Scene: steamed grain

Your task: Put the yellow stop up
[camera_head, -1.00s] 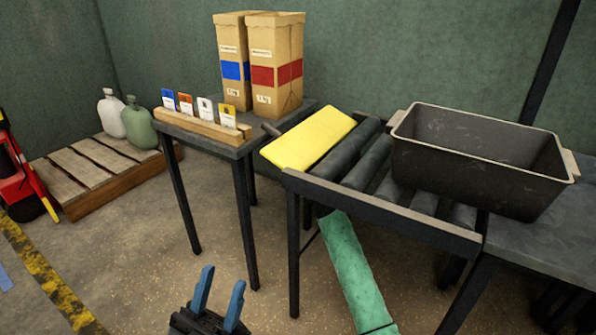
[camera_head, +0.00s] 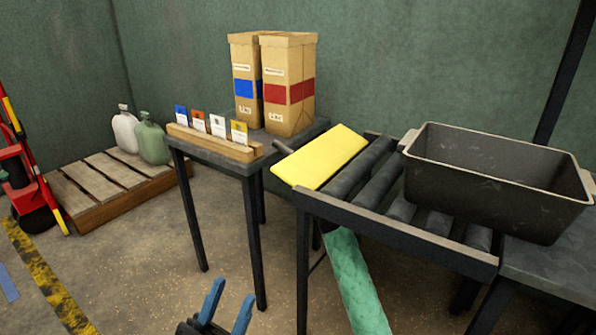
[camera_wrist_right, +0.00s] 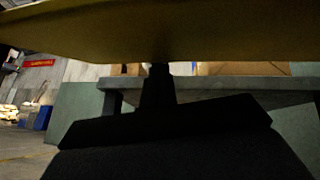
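The yellow stop (camera_head: 318,158) is a flat yellow plate at the left end of the roller conveyor (camera_head: 395,235). It slopes, with its lower edge toward the front left. In the right wrist view, a dull yellow surface (camera_wrist_right: 160,30) spans the top, apparently the stop's underside. My right gripper (camera_wrist_right: 158,75) is a dark shape below it, with its narrow fingers together, reaching up to that surface; contact is unclear. The head view does not show it plainly. My left gripper (camera_head: 228,300) has blue fingers apart and empty, low in front of the small table.
A black bin (camera_head: 490,190) stands at the conveyor's right. The small table (camera_head: 215,155) to its left holds two cartons (camera_head: 288,90) and a card rack (camera_head: 215,143).

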